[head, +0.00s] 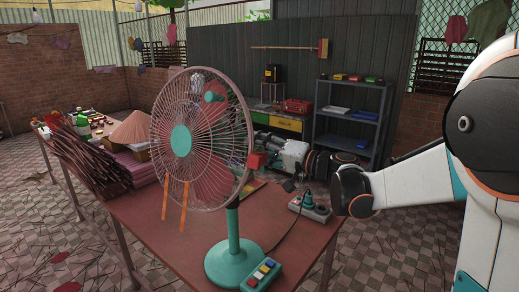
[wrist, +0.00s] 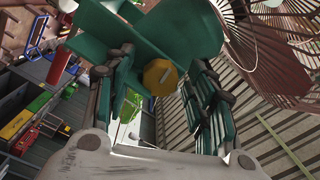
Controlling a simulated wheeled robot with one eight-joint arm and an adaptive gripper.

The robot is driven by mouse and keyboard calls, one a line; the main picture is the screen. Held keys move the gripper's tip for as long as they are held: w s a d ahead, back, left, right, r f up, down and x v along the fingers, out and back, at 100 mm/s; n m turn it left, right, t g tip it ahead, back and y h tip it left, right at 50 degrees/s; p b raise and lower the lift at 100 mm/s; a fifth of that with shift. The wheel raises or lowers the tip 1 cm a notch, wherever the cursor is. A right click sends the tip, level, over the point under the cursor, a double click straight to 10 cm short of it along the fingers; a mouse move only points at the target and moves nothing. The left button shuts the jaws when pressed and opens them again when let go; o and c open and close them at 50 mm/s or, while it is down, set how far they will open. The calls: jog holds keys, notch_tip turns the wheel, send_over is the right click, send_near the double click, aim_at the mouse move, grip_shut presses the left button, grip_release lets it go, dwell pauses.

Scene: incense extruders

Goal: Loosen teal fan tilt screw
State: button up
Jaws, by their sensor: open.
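The teal fan stands on the red table in the head view, with a pale wire cage, a teal hub (head: 181,140) and a round teal base (head: 233,262). In the wrist view, its teal body (wrist: 135,35) fills the top, and the cage (wrist: 270,45) is at the upper right. A yellow faceted tilt screw (wrist: 160,76) shows below the teal body. My gripper (wrist: 162,88) is open, with one finger on each side of the screw. I cannot tell whether either finger touches it. The screw cannot be made out in the head view.
A panel with coloured buttons (head: 262,274) lies beside the fan base. A power strip (head: 310,208) with a cable is at the table's right edge. Incense bundles and a conical hat (head: 131,128) lie to the left. A grey shelf (head: 350,118) stands behind.

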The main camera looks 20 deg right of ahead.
jog(key=shift+d, duration=0.1)
jog(key=v, duration=1.2)
